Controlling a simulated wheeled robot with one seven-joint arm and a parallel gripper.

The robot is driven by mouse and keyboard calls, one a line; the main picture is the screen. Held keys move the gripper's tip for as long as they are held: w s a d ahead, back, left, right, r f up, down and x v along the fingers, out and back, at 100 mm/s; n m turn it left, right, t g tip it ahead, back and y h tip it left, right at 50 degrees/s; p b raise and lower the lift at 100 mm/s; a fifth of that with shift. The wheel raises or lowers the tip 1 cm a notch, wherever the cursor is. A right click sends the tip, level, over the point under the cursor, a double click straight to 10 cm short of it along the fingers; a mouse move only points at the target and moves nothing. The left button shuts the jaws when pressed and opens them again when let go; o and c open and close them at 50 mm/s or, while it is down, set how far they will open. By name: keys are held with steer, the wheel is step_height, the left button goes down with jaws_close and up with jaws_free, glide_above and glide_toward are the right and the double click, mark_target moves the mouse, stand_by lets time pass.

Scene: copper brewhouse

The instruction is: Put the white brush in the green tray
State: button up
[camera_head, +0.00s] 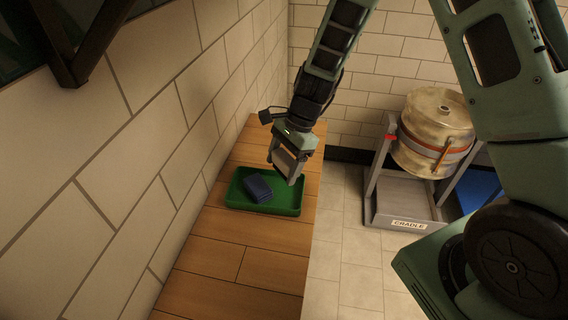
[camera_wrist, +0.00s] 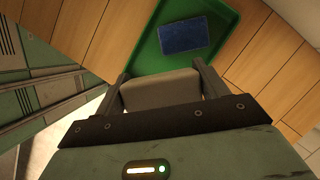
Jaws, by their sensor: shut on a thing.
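The green tray (camera_head: 284,208) lies on the wooden bench top, and it also shows in the wrist view (camera_wrist: 146,57). My gripper (camera_head: 284,166) is above the far right part of the tray, pointing down. It is shut on a pale, greyish block, the white brush (camera_wrist: 160,91), which spans the space between the two fingers. The brush also shows in the head view (camera_head: 285,161); its underside is hidden. In the wrist view the tray lies beyond the brush, with a gap that I cannot measure.
A dark blue block (camera_head: 257,188) lies in the tray, also in the wrist view (camera_wrist: 186,36). The wooden bench (camera_head: 240,263) is clear in front of the tray. A tiled wall (camera_head: 125,150) stands close on the left.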

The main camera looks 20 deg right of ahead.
steer(key=shift+f+b, duration=2.3)
steer(key=shift+f, duration=1.1)
steer(key=shift+f+b, duration=0.3)
steer(key=shift+f, duration=0.15)
steer(key=o, duration=1.1)
steer(key=shift+v, duration=3.75)
